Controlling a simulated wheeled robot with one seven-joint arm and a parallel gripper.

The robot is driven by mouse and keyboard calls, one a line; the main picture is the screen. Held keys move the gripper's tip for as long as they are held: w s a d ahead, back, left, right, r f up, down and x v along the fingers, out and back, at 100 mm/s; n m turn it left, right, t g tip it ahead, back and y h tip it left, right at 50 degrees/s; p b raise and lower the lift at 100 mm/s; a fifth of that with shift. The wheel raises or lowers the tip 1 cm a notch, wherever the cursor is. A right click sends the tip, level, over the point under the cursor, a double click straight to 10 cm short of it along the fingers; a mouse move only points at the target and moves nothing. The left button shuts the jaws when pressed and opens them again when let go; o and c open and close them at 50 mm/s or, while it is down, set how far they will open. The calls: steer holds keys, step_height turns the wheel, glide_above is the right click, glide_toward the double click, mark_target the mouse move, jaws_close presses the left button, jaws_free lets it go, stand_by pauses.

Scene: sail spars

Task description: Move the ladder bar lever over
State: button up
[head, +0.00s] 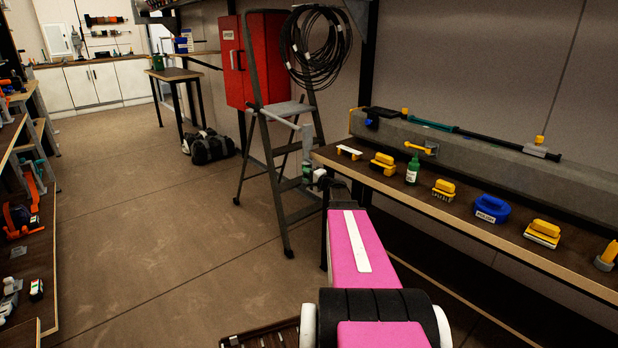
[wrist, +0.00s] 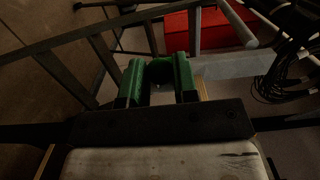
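The grey stepladder (head: 263,160) stands open left of the workbench in the head view. A pale grey bar (head: 280,121) sticks out at its upper part, below the top platform; I take it for the lever. In the wrist view a pale rounded bar (wrist: 238,22) crosses at the upper right, apart from my fingers; I cannot tell whether it is the same bar. My gripper (wrist: 158,84) has two green fingers spread apart, with no held thing visible between them. In the head view my gripper (head: 307,170) is small, beside the ladder's right side, below the bar.
A red cabinet (head: 251,58) and a black cable coil (head: 316,46) are behind the ladder. The workbench (head: 470,222) at right holds yellow brushes, a green bottle (head: 412,170) and a blue tub (head: 491,209). A dark bag (head: 209,147) lies on the floor.

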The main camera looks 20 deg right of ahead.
steer(key=shift+s, duration=0.1)
steer(key=shift+s+d, duration=0.1)
steer(key=shift+d, duration=1.05)
steer(key=shift+d, duration=1.1)
steer(key=o, duration=0.8)
